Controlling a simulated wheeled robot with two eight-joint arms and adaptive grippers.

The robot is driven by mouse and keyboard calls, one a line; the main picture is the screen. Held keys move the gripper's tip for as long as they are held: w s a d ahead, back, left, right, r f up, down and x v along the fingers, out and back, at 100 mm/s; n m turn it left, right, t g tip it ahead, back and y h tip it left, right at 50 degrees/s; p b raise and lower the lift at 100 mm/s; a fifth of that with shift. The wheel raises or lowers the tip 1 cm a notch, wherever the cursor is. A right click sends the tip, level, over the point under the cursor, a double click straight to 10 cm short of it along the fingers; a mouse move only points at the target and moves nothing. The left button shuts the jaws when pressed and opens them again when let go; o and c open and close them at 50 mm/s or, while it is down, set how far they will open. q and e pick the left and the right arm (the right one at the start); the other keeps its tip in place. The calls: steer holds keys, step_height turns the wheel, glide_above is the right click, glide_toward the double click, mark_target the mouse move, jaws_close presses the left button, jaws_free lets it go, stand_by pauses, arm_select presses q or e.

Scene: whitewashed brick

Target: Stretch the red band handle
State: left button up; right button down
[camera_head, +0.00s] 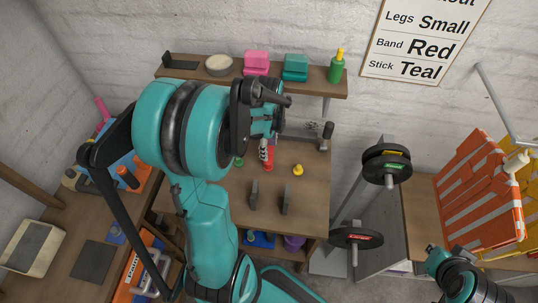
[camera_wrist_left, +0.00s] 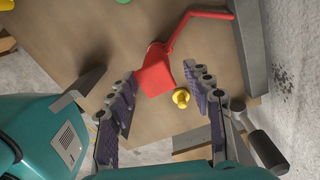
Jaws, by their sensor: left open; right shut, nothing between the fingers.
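The red band handle (camera_wrist_left: 155,70) hangs at the end of a thin red band (camera_wrist_left: 180,32) in the left wrist view. It also shows in the head view (camera_head: 269,163), partly hidden by my left gripper (camera_head: 265,149). My left gripper is open, its two purple-padded fingers (camera_wrist_left: 161,76) on either side of the handle's lower end. I cannot tell whether they touch it. Part of my right arm shows at the lower right of the head view; its fingers are not visible.
A yellow knob (camera_wrist_left: 181,97) stands beside the handle on the wooden board (camera_head: 312,190). Two dark upright posts (camera_head: 254,195) stand lower on the board. A shelf (camera_head: 310,85) with pink and teal blocks runs behind. Weight plates (camera_head: 356,237) are to the right.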

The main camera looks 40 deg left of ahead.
arm_select(q)
steer(key=f, duration=0.2)
steer(key=f+b, duration=0.1)
steer(key=f, duration=0.2)
steer(key=f+b, duration=0.1)
steer(key=f, duration=0.1)
steer(key=shift+s+f, duration=0.25)
steer(key=shift+f, duration=0.1)
jaws_close()
